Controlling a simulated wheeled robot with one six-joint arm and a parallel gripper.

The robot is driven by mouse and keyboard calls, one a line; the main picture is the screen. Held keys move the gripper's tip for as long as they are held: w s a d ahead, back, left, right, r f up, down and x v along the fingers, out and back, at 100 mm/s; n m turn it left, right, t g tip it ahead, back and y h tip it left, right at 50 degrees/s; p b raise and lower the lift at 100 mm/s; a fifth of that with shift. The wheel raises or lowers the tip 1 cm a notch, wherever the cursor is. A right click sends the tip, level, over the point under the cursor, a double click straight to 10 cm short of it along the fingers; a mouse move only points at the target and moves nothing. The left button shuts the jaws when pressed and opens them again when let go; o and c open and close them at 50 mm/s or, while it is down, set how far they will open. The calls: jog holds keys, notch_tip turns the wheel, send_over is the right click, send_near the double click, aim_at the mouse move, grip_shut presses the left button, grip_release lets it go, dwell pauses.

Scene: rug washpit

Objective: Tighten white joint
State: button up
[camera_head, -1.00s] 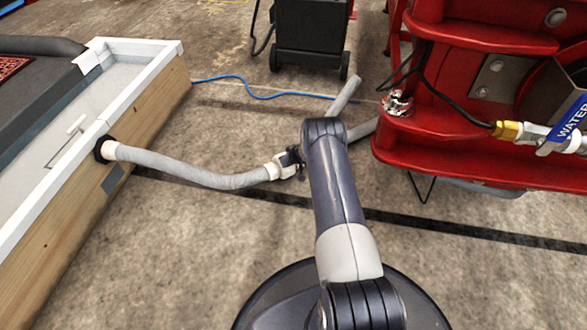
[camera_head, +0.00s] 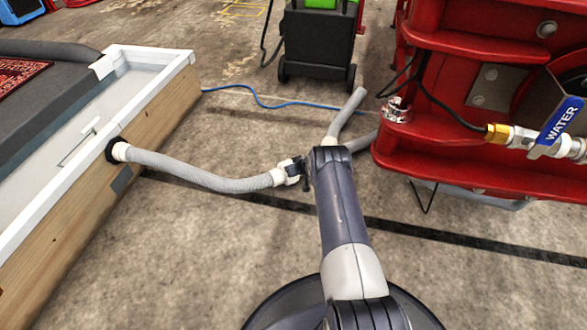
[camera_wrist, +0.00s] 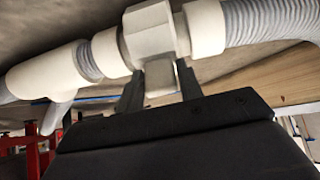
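The white joint (camera_head: 292,173) is at the right end of a grey ribbed hose (camera_head: 205,178), above the concrete floor. In the wrist view it is a thick white block (camera_wrist: 150,32) between white collars. My gripper (camera_head: 303,172) is right at the joint, its tips partly hidden by my arm. In the wrist view my gripper (camera_wrist: 160,82) points up at the joint from below. Its two dark fingers stand apart, on either side of a pale tab (camera_wrist: 160,76) under the block. A gap shows beside the tab, so the fingers do not look closed on it. Exact contact is unclear.
A wooden washpit (camera_head: 150,115) with a white rim stands at left. A red machine (camera_head: 470,150) with a blue WATER valve handle (camera_head: 562,122) is at right. A black wheeled unit (camera_head: 318,45) stands behind, near a blue hose (camera_head: 260,100). Floor in front is clear.

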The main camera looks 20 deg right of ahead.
jog(key=o, duration=0.3)
jog(key=shift+o, duration=0.2)
jog(key=shift+r, duration=0.15)
jog(key=shift+s+r+p, duration=0.35)
jog(key=shift+r+p, duration=0.15)
jog(key=shift+p, duration=0.15)
jog(key=p+v, duration=0.4)
jog(key=v, duration=0.5)
jog(key=shift+s+p, duration=0.25)
jog(key=shift+p, duration=0.1)
jog(key=shift+w+d, duration=0.1)
jog(key=shift+d, duration=0.05)
jog(key=shift+b+x, duration=3)
jog(key=shift+x, duration=2.35)
